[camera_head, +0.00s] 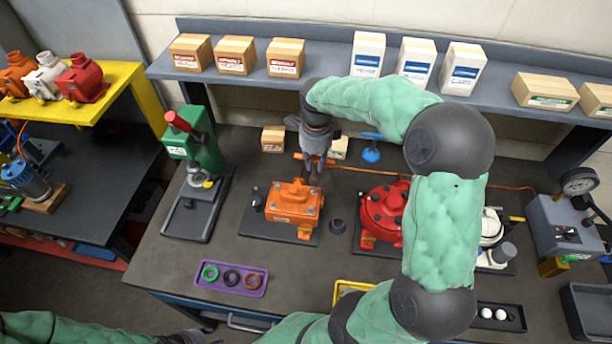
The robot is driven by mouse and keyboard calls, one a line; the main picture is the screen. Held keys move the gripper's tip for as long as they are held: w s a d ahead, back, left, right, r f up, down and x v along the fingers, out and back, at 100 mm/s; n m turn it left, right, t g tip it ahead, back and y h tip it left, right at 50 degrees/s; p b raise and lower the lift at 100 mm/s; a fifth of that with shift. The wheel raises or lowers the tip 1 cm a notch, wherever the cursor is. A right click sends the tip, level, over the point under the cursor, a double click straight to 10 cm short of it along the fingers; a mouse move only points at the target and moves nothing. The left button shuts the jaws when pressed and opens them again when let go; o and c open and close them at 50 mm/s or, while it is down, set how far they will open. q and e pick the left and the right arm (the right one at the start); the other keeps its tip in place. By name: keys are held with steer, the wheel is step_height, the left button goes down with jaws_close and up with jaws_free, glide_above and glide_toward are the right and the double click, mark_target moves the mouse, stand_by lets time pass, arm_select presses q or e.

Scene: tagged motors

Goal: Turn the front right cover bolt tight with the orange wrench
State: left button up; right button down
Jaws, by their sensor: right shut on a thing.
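My right gripper (314,168) reaches down behind the orange motor housing (292,204), its fingers shut on the orange wrench (299,156). Part of the wrench shows as a short orange bar beside the fingers; the rest is hidden by the gripper. The housing stands on a dark plate, with a square cover and small bolts too small to tell apart. I cannot tell whether the wrench touches any bolt. My left arm lies along the lower left edge; its dark left gripper (185,338) is barely visible at the bottom, its jaws unclear.
A red round housing (383,212) stands right of the orange one. A green press (195,150) is to the left. A purple tray (231,279) with rings lies in front. A blue-topped tool (371,150) and small boxes stand behind. A gauge unit (566,220) is far right.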

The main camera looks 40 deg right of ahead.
steer(key=s+a+f+n, duration=0.1)
steer(key=a+f+n, duration=0.1)
steer(key=n, duration=1.1)
steer(key=s+a+f+n+p, duration=0.1)
steer(key=s+f+n, duration=0.1)
steer(key=n, duration=1.1)
steer(key=shift+a, duration=0.4)
steer(key=shift+s+f, duration=0.1)
steer(key=shift+f, duration=0.05)
stand_by(0.3)
steer(key=shift+f+b, duration=0.8)
steer(key=shift+f, duration=0.3)
